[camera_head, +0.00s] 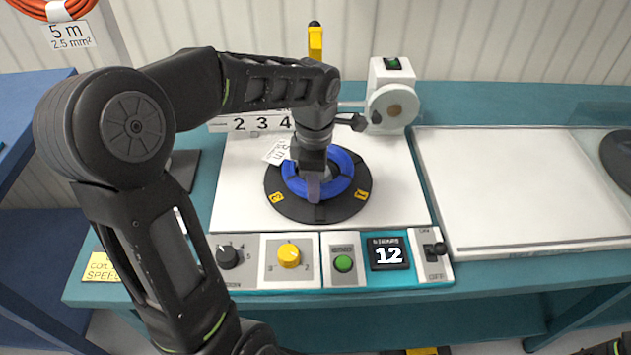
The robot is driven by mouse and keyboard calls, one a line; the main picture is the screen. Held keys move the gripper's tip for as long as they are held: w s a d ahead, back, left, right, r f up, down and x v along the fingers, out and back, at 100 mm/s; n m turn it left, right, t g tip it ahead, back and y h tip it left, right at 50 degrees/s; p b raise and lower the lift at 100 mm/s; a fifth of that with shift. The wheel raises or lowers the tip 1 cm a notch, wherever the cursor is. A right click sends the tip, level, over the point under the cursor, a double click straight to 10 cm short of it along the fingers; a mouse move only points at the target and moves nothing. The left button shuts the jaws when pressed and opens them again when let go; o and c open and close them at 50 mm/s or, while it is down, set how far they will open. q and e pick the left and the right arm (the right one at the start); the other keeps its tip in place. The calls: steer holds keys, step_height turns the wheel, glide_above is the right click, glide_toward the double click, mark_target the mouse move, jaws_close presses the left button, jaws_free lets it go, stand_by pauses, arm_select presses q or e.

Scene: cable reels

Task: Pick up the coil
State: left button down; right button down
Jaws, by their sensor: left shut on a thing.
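A blue coil (335,184) lies on a round black turntable (345,206) with yellow marks, on the white top of the winding machine. A white tag (277,152) reading "m" shows at the coil's upper left. My left gripper (314,196) reaches down over the coil and is shut on its near left part. The fingertips partly hide the coil there, and my arm covers some of its far left side. The coil still appears flat at the turntable. My right gripper is not clearly in view; only a dark piece shows at the bottom right corner.
The front panel has a black knob (228,257), a yellow knob (289,255), a green button (344,263), a display reading 12 (388,254) and a switch (435,249). A white motor unit (392,95) stands behind. A bare white board (520,185) lies right. An orange coil (60,8) hangs upper left.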

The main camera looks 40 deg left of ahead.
arm_select(q)
step_height(320, 180, up, 9)
steer(key=shift+r, duration=0.15)
stand_by(1.8)
